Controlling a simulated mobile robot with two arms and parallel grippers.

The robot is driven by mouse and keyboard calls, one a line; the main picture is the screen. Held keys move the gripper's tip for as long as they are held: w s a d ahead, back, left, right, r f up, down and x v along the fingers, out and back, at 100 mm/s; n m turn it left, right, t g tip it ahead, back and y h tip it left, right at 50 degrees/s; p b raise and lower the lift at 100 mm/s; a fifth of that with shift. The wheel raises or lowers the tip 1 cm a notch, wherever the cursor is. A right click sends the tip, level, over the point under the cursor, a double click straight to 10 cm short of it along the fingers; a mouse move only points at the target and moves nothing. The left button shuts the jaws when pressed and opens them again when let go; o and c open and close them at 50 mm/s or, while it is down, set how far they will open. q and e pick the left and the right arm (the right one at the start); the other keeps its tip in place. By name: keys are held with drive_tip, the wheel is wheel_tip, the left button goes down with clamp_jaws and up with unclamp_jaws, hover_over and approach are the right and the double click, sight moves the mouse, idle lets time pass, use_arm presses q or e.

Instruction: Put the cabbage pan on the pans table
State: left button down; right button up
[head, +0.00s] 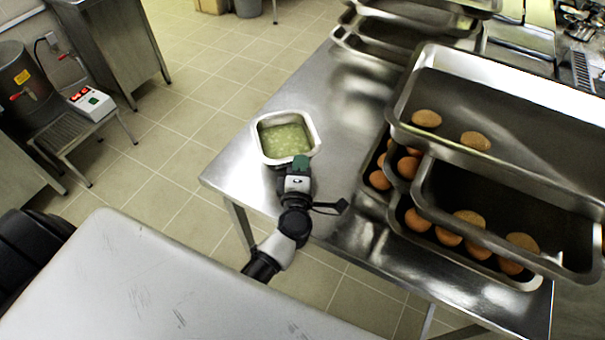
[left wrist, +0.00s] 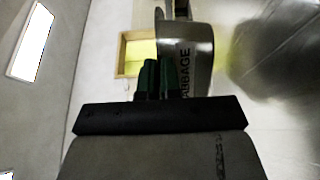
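The cabbage pan (head: 315,131) is a small, square steel pan with pale green contents. It shows at the left edge of the steel table (head: 345,105) in the head view; I cannot tell whether it rests on the table or hangs just above it. My left gripper (head: 300,163) is at the near rim of the pan, its green fingertips close together on the rim. In the left wrist view, the fingers (left wrist: 160,78) stand against the pan wall (left wrist: 197,62), which bears the word CABBAGE. My right gripper is not in view.
Stacked steel trays (head: 440,150) with round brown items fill the table's right side. More empty trays (head: 385,45) stand at the back. The table is bare between pan and trays. A pot (head: 25,75) and a low metal stand (head: 70,135) are at the left.

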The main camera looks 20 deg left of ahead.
use_arm(q)
wheel_tip(320, 180, down, 3)
drive_tip(key=shift+f+b, duration=0.15)
drive_tip(key=shift+b, duration=0.25)
drive_tip(key=c, duration=1.8)
unclamp_jaws()
drive_tip(key=shift+f, duration=0.2)
drive_tip(key=o, duration=0.5)
drive_tip(key=shift+s, duration=0.1)
drive_tip(key=shift+c, duration=0.2)
drive_tip(key=shift+d+r, duration=0.1)
drive_tip(key=b+v, duration=0.2)
drive_tip(key=v, duration=0.8)
drive_tip(key=shift+s+d, duration=0.1)
drive_tip(key=shift+s, duration=0.3)
drive_tip(key=shift+s+d, duration=0.2)
drive_tip(key=shift+s, duration=0.35)
